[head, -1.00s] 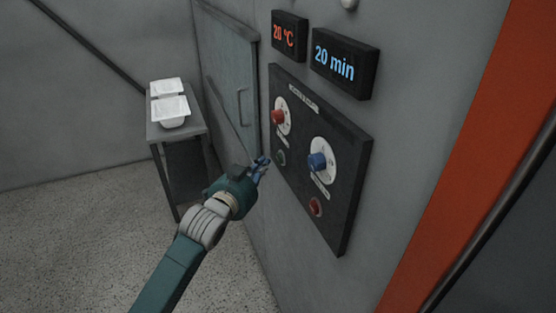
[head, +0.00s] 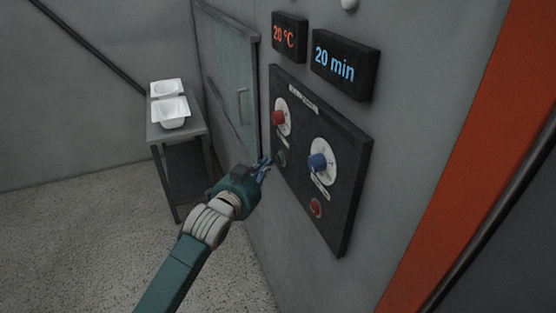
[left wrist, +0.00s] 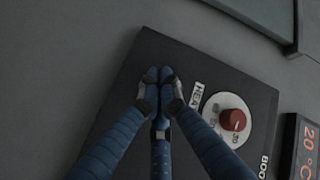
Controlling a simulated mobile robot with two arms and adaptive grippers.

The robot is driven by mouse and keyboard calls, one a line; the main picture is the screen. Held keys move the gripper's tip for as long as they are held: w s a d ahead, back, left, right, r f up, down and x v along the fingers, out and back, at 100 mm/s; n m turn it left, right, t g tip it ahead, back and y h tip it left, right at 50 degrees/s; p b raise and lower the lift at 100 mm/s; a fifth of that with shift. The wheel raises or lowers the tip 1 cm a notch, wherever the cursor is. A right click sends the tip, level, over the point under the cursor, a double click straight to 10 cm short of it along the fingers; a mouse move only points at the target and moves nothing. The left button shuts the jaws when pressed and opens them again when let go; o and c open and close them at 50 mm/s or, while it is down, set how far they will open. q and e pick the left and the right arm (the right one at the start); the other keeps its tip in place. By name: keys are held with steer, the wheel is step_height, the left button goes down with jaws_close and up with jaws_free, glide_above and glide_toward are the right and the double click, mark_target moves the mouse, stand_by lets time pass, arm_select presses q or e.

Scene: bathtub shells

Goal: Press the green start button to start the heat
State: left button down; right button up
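The dark control panel (head: 335,200) is on the grey wall. Its green button (head: 281,158) is a small dark round spot below the red knob (head: 278,118). My left gripper (head: 267,161) is just left of the button in the head view; whether it touches cannot be told. In the left wrist view my left gripper (left wrist: 159,74) has its blue fingertips together, with nothing visible between them. They are over the panel (left wrist: 150,50), beside the red knob (left wrist: 233,120), and the green button cannot be seen there. My right gripper is not in view.
A blue knob (head: 318,162) and a red button (head: 316,207) are on the panel's right side. Displays above read 20 °C (head: 289,37) and 20 min (head: 342,65). A grey door (head: 228,80) is to the left. White shells (head: 170,113) are on a small table (head: 190,128).

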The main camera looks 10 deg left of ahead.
arm_select(q)
steer(key=shift+w+d, duration=0.1)
stand_by(0.6)
steer(key=shift+w+d, duration=0.15)
steer(key=shift+d, duration=0.1)
steer(key=shift+w+d+p, duration=0.2)
steer(key=shift+d+p, duration=0.1)
steer(key=shift+d, duration=0.05)
stand_by(0.6)
steer(key=shift+a+r, duration=0.1)
steer(key=shift+a, duration=0.05)
steer(key=shift+s+a+p, duration=0.45)
steer(key=shift+a, duration=0.1)
stand_by(0.3)
